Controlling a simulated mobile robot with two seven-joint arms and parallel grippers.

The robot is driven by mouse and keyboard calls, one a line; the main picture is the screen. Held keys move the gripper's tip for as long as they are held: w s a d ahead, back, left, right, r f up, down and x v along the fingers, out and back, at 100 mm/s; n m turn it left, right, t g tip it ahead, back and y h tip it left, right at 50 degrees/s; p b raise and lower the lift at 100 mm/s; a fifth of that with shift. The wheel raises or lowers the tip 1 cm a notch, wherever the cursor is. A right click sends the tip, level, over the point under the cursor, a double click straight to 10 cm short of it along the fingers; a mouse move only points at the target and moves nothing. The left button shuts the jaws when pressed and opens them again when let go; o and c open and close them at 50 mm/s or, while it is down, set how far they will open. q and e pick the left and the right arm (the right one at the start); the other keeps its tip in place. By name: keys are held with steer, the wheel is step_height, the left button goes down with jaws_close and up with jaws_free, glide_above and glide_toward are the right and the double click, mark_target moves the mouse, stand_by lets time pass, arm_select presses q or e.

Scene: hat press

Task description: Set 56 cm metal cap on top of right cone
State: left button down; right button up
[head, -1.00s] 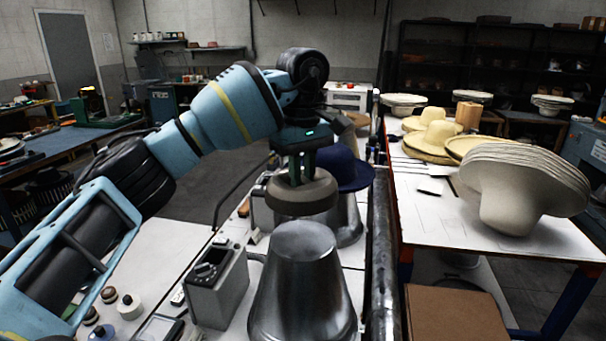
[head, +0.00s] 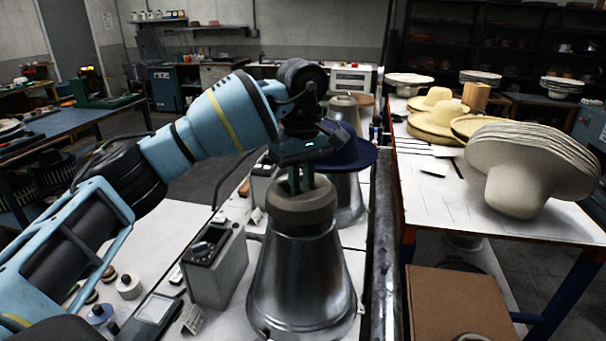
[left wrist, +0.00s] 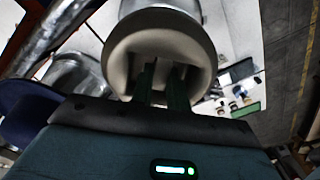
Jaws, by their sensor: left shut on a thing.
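The metal cap (head: 302,208), a dull grey-brown round piece, sits level over the top of the near metal cone (head: 303,275), hiding the cone's top. It appears to touch the cone, with no gap showing. My left gripper (head: 301,183) points down from above and is shut on the cap. In the left wrist view the fingers (left wrist: 164,88) hold the inside of the hollow cap (left wrist: 118,58), whose rim looks whole. My right gripper is not in view.
A second metal cone (head: 347,200) with a dark blue hat (head: 352,154) stands just behind. A grey control box (head: 214,265) is close on the left. A dark rail (head: 382,250) runs along the right. Stacked pale hats (head: 525,165) lie on the right table.

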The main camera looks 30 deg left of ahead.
arm_select(q)
steer(key=shift+f, duration=1.05)
stand_by(0.8)
steer(key=shift+f, duration=0.15)
stand_by(0.4)
